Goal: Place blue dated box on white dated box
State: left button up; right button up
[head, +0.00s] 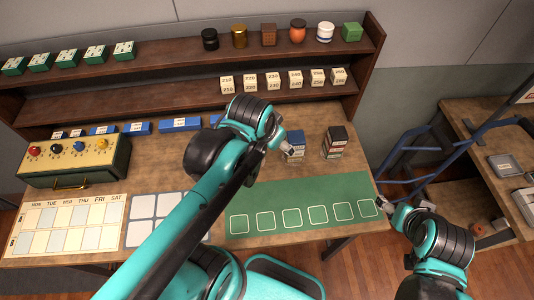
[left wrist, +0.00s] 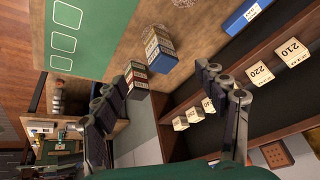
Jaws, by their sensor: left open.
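Several blue boxes with white labels (head: 180,124) stand in a row along the back of the table; one also shows in the left wrist view (left wrist: 246,18). Several white boxes with dark numbers (head: 295,79) sit on the lower shelf; they also show in the left wrist view (left wrist: 290,50). I cannot tell which boxes the task names. My left gripper (left wrist: 170,70) is open and empty, its fingers spread. In the head view it is beside a blue-topped stack (head: 294,140), partly hidden by my arm. My right gripper (head: 405,208) is off the table's right edge, its opening unclear.
A dark-topped stack (head: 335,140) stands right of the blue-topped one. A green mat (head: 300,195) with outlined squares lies in front, its squares empty. A calendar board (head: 65,226) and a knobbed box (head: 75,160) are at left. A blue-framed cart (head: 405,160) stands right of the table.

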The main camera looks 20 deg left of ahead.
pick_arm(q)
jog(key=s+n, duration=0.1)
jog(key=s+f+n+t, duration=0.1)
jog(key=s+f, duration=0.1)
jog(key=s, duration=0.1)
jog(key=shift+a+n+t, duration=0.2)
jog(key=shift+n+t, duration=0.2)
